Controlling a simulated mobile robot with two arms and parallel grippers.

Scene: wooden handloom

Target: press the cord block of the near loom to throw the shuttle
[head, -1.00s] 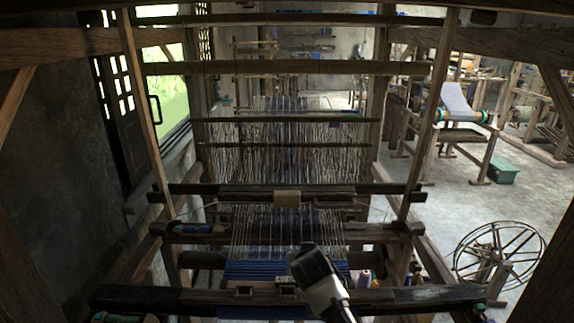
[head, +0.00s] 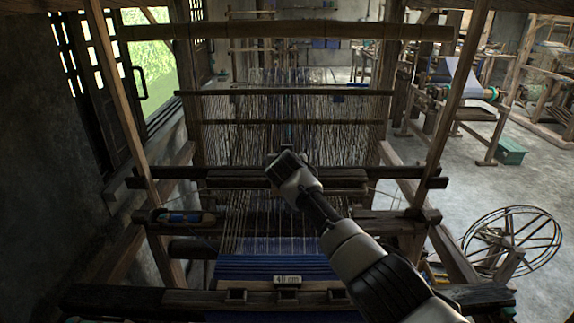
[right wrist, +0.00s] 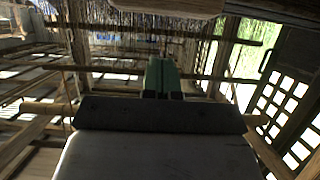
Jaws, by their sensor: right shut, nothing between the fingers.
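The near loom (head: 290,300) fills the middle of the head view, with blue cloth (head: 275,266) at its front and pale warp threads behind. My right arm comes in from the lower right. Its gripper (head: 281,160) is over the middle of the dark crossbeam (head: 225,183), where it hides the cord block. I cannot tell whether it touches the block. In the right wrist view the green fingers (right wrist: 163,77) are together and empty. The shuttle (head: 185,217), wound with blue, lies in the box at the left end of the lower beam. My left gripper is not in view.
Wooden posts stand at both sides of the loom, and an upper beam (head: 285,31) crosses above. A small labelled plate (head: 287,280) is on the front beam. A spoked wheel (head: 512,241) stands on the floor at right. The grey floor beyond it is partly clear.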

